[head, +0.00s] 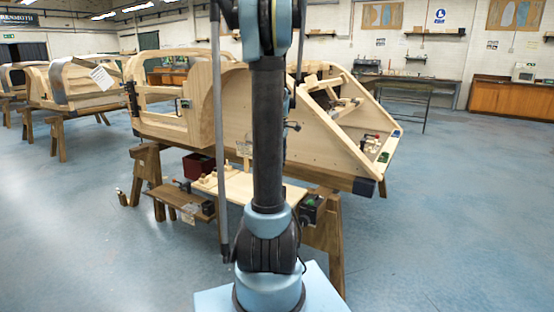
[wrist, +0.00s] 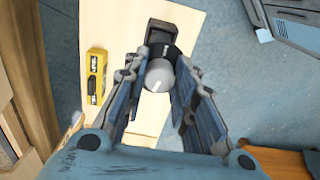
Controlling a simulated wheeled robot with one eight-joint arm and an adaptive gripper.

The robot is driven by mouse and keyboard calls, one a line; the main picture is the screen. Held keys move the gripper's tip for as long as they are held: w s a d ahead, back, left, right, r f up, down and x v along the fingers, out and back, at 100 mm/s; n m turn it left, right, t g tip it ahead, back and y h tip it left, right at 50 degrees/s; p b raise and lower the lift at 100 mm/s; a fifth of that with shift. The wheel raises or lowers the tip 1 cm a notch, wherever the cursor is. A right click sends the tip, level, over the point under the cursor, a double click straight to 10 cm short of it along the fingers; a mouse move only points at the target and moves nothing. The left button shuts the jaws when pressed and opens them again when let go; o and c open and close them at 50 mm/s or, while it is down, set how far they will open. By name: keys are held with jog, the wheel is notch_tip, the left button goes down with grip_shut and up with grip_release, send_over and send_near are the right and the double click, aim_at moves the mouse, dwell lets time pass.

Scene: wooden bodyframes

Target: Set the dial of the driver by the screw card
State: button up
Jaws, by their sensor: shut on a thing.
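In the wrist view, a round grey dial (wrist: 159,76) with a short white mark sits between the two fingers of my gripper (wrist: 162,60). The gripper is shut on it. The mark slants from lower left to upper right. The black driver body (wrist: 161,36) extends beyond the dial over a pale wooden board. Small white lettering beside the dial is too small to read. In the head view, my arm hides the gripper and I cannot make out the dial. I cannot identify the screw card for certain in either view.
A yellow tool (wrist: 96,76) with black markings lies on the board left of the gripper. In the head view, the wooden bodyframe (head: 225,115) rests on trestles (head: 146,175) behind the low board. Open blue floor (head: 440,220) lies to the right.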

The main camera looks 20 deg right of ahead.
jog(key=shift+n, duration=1.3)
jog(key=o, duration=1.1)
jog(key=shift+r, duration=0.1)
notch_tip(320, 180, up, 12)
jog(key=shift+f, duration=0.1)
